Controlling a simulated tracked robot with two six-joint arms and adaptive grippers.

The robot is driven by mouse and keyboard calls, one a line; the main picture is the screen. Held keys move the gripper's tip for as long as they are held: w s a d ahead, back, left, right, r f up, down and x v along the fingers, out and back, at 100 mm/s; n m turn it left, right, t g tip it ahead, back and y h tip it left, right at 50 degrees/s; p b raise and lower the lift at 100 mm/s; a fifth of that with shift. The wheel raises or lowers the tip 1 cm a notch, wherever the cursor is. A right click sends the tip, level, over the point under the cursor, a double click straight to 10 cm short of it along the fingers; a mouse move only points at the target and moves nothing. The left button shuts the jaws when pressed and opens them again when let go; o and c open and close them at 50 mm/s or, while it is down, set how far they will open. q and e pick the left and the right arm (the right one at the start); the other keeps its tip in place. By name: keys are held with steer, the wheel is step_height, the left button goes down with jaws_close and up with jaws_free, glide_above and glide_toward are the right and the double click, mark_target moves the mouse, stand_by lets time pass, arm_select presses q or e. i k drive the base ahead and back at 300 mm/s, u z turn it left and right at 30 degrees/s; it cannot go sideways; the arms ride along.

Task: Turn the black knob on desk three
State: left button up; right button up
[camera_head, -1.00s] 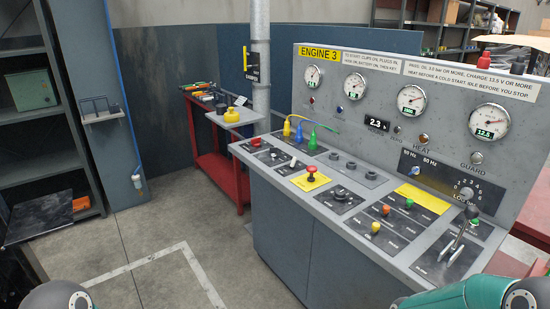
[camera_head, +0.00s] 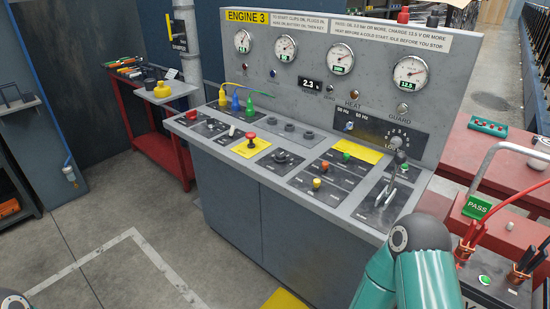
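The desk marked ENGINE 3 (camera_head: 246,16) stands in the middle, with a sloped control top and an upright gauge panel. A round black knob (camera_head: 283,157) sits on a dark plate in the front row, right of a red mushroom button (camera_head: 250,137) on a yellow plate. A grey round dial (camera_head: 396,141) marked LOAD is on the upright panel. My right arm's teal and grey links show at the lower right, in front of the desk's right end. Only a bit of my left arm shows at the lower left corner. Neither gripper is in view.
A red bench (camera_head: 160,150) with tools stands left of the desk. At the right are a red table (camera_head: 480,150), a green PASS tag (camera_head: 477,206) and red cables with clamps (camera_head: 467,245). The floor (camera_head: 100,250) in front and left is clear.

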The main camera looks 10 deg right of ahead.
mark_target(280, 158)
steer(key=u, duration=1)
steer(key=i, duration=2.2)
steer(key=z, duration=3.15)
